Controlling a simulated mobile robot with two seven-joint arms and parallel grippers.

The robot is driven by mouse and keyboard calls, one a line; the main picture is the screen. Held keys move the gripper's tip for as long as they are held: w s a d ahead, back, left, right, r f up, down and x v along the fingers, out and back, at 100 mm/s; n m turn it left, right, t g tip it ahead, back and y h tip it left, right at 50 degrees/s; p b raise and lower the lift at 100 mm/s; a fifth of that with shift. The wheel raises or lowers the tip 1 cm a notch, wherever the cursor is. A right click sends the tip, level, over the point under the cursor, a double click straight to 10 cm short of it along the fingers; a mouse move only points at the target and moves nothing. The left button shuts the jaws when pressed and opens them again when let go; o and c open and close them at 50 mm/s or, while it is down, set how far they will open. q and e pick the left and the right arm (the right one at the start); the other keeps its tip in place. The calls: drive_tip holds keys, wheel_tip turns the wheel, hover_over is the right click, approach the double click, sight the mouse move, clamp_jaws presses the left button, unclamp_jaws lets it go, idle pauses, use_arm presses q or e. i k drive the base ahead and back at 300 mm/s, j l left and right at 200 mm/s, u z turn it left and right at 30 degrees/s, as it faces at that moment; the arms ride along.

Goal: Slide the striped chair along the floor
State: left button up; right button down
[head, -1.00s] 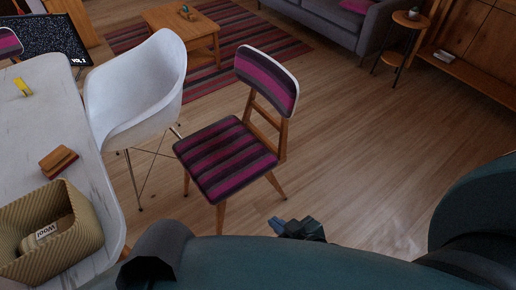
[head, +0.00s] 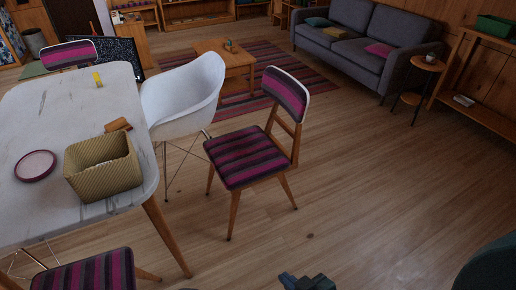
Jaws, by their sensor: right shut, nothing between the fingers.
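A striped chair (head: 245,158) with wooden legs and a pink, purple and dark seat and backrest stands upright on the wooden floor in the middle of the view. Two more chairs with the same stripes show: one (head: 88,272) at the bottom left, cut off by the frame edge, and one (head: 70,54) behind the table. My right gripper (head: 305,282) shows at the bottom edge, shut and empty, apart from the middle chair and in front of it. My left gripper is not in view.
A white shell chair (head: 185,98) stands close beside the striped chair. A marble-topped table (head: 60,115) with a woven basket (head: 103,166) is at left. A coffee table (head: 228,68) and striped rug (head: 300,72) lie behind. Floor (head: 390,185) to the right is clear.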

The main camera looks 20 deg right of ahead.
sight(243, 159)
drive_tip(key=k+u, duration=0.1)
drive_tip(key=u, duration=1.55)
drive_tip(key=l+u, duration=0.25)
drive_tip(key=l, duration=0.2)
drive_tip(key=k+l+u, duration=0.25)
drive_tip(key=l, duration=0.15)
drive_tip(key=k+l, duration=0.2)
drive_tip(key=l, duration=0.45)
drive_tip(key=k+l, duration=0.2)
drive_tip(key=l, duration=0.45)
drive_tip(key=k+l, duration=0.2)
drive_tip(key=l, duration=0.4)
drive_tip(key=k+l, duration=0.2)
drive_tip(key=l, duration=0.45)
drive_tip(key=k+l, duration=0.2)
drive_tip(key=l, duration=0.45)
drive_tip(key=k+l, duration=0.2)
drive_tip(key=l, duration=0.45)
drive_tip(key=k+l, duration=0.15)
drive_tip(key=l, duration=0.45)
drive_tip(key=k+l, duration=0.2)
drive_tip(key=l, duration=0.45)
drive_tip(key=i+j, duration=0.1)
drive_tip(key=i, duration=0.35)
